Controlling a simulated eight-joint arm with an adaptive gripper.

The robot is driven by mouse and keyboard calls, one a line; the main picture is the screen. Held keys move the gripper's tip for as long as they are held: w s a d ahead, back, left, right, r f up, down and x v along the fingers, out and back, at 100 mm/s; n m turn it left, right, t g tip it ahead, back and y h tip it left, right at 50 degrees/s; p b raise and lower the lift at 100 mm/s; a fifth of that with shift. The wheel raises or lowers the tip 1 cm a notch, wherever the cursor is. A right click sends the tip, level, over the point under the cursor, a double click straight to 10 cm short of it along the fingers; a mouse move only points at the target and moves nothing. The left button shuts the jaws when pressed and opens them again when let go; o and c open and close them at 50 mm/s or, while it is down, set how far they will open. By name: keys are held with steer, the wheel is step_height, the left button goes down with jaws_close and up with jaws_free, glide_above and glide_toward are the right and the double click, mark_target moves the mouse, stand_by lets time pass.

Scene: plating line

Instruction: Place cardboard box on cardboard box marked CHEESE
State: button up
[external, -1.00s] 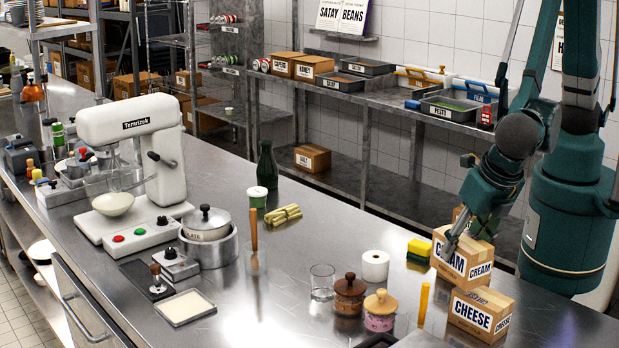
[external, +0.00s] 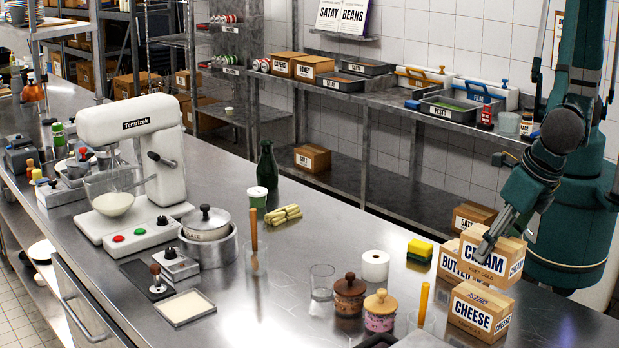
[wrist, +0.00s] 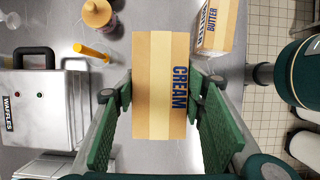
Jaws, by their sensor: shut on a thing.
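My gripper (external: 487,250) is shut on the cardboard box marked CREAM (external: 509,262), with one finger on either side of it in the wrist view (wrist: 160,115). The box is raised and roughly level. The cardboard box marked CHEESE (external: 468,313) stands upright on the counter, just below the CREAM box in the external view. I cannot tell whether the CREAM box is directly over it or how big the gap is. In the wrist view the CHEESE box is not visible; the CREAM box covers the middle.
A box marked BUTTER (external: 448,264) stands behind the CREAM box, with a box marked OAT (external: 475,216) beyond. An orange stick (external: 423,303) and a pink jar with a wooden lid (external: 381,312) stand left of the CHEESE box. A waffle maker (wrist: 40,105) shows in the wrist view.

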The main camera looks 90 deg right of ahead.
mark_target(489, 265)
steer(key=shift+w+f+b, duration=0.1)
steer(key=shift+f+b, duration=0.85)
steer(key=shift+f, duration=1.55)
steer(key=shift+f, duration=0.15)
steer(key=o, duration=1.2)
steer(key=p+v, duration=0.1)
steer(key=v, duration=0.4)
steer(key=shift+p, duration=0.4)
steer(key=shift+s+r, duration=0.25)
steer(key=shift+r, duration=0.2)
